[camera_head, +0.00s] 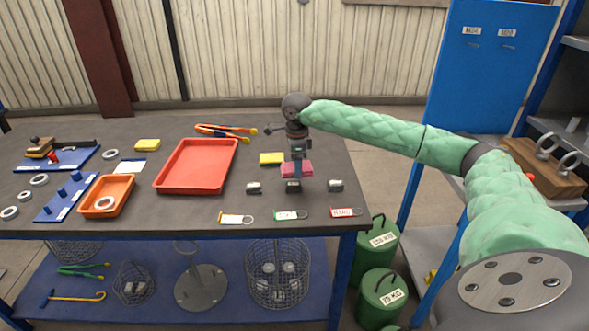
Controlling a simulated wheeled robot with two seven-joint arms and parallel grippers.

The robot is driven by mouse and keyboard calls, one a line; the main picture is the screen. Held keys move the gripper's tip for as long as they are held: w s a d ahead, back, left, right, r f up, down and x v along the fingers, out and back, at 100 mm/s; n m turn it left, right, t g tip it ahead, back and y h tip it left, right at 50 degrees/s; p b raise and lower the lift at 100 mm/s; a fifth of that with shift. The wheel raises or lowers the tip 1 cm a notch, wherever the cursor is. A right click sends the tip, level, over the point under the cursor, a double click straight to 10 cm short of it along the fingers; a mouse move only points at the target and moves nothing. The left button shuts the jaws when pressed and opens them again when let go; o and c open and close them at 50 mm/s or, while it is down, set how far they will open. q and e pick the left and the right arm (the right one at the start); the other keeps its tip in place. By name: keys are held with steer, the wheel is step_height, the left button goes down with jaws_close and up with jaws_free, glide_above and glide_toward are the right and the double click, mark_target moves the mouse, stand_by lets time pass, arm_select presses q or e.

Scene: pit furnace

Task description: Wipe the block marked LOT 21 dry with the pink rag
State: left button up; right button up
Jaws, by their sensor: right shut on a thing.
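The pink rag (297,169) is in the grip of my right gripper (297,160), which is shut and points down over the right part of the table. The lot marks are too small to read, so I cannot tell which block is LOT 21. My left gripper is not in view.
Three tags lie in front: yellow (236,218), green (291,214) and red (345,212). A red tray (160,183) stands to the left, a yellow pad (271,158) and tongs (225,132) behind. An orange tray (123,206) and blue pegboard lie farther left.

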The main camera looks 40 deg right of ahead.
steer(key=shift+d+r, duration=0.1)
steer(key=shift+r, duration=0.55)
steer(key=shift+r+p, duration=0.35)
steer(key=shift+r, duration=1.05)
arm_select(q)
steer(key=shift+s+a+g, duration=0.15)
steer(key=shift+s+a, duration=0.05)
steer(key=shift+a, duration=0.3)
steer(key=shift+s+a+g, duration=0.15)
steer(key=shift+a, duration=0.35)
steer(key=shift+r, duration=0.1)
